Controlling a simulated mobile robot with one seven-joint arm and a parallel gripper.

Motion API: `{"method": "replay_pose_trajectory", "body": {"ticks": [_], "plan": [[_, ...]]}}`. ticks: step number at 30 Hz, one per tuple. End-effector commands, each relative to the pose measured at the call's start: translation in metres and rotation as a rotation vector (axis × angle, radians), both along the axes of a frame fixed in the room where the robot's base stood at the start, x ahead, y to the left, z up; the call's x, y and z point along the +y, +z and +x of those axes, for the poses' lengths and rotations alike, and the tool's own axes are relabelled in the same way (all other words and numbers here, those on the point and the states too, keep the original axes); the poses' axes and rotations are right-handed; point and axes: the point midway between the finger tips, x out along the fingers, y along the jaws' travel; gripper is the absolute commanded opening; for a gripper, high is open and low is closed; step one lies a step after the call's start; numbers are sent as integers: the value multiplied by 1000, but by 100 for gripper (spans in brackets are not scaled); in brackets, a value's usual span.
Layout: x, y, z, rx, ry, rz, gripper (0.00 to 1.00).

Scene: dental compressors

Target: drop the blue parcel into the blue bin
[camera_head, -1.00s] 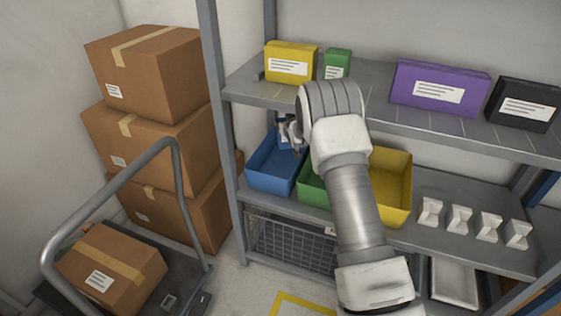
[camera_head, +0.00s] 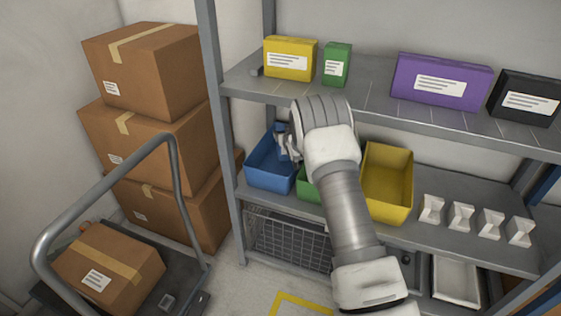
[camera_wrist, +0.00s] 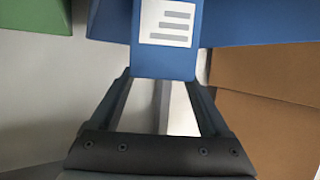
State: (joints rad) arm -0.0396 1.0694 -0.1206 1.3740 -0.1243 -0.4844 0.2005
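The blue parcel (camera_wrist: 166,58) with a white label is between my gripper's fingertips (camera_wrist: 165,78) in the wrist view, its sides against both fingers. The open blue bin (camera_head: 270,172) stands on the middle shelf at the left end. In the head view my gripper (camera_head: 289,147) is at the bin's right side, over or at its opening; its exact height is unclear. The blue bin (camera_wrist: 265,22) also shows behind the parcel in the wrist view. My arm hides most of the parcel in the head view.
A green bin (camera_head: 308,188), partly hidden by my arm, and a yellow bin (camera_head: 387,190) stand to the right. The upper shelf (camera_head: 375,98) runs above the bins. A shelf post (camera_head: 216,110) and stacked cartons (camera_head: 160,140) are on the left.

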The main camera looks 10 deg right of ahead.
Motion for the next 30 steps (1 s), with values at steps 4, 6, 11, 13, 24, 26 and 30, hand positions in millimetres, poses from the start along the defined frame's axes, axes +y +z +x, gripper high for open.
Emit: {"method": "replay_pose_trajectory", "body": {"ticks": [4,6,11,13,24,26,30], "plan": [[0,0,0,0,0,0,100],[0,0,0,0,0,0,100],[0,0,-1,2,0,0,100],[0,2,-3,2,0,0,100],[0,22,-46,2,0,1,100],[0,26,-55,2,0,1,100],[0,35,-77,1,0,0,100]]}}
